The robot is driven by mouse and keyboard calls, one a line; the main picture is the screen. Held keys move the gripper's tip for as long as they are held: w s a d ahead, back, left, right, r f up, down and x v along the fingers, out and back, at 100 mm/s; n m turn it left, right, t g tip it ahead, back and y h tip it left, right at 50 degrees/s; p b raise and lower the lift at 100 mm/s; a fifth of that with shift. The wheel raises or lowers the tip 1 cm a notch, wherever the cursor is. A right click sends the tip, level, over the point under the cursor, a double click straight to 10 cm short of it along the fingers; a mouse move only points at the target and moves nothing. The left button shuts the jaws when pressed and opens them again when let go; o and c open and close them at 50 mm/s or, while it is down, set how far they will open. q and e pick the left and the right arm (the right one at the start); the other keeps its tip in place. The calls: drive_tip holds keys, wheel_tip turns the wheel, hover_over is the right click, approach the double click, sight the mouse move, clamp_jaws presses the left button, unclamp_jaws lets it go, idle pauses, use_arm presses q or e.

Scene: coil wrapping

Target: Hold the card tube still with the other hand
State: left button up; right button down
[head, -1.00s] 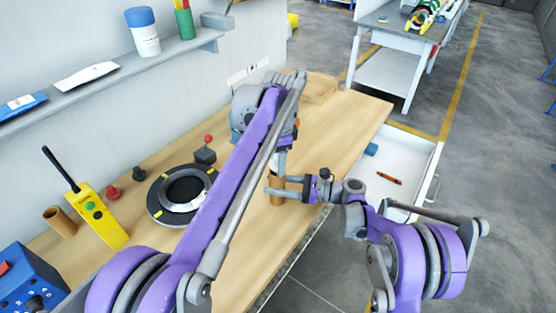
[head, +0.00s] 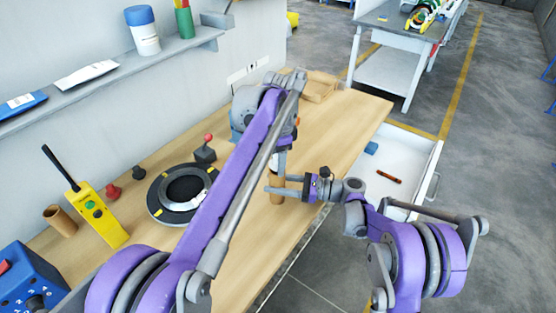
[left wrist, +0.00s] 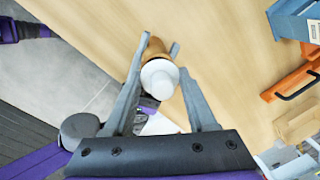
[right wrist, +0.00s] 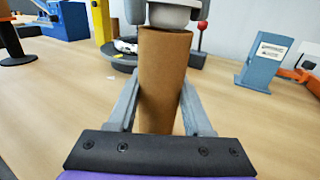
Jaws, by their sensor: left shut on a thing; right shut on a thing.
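The brown card tube (head: 277,188) stands upright on the wooden bench near its front edge. My right gripper (head: 270,184) reaches in from the right and is shut on it; the right wrist view shows the tube (right wrist: 162,85) between the two fingers. A white round-ended piece (left wrist: 159,78) sits at the tube's top end, and its lower part shows in the right wrist view (right wrist: 173,14). My left gripper (left wrist: 160,45) comes from above and is shut on this white piece. In the head view my left arm partly hides this spot.
A black ring-shaped coil (head: 160,205) lies left of my left arm. A yellow handset (head: 98,212), another brown tube (head: 60,220) and a blue box (head: 30,285) are farther left. A white drawer (head: 415,165) stands open at right. A blue holder (right wrist: 262,62) stands behind.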

idle(0.4)
drive_tip(key=shift+c, duration=1.2)
unclamp_jaws()
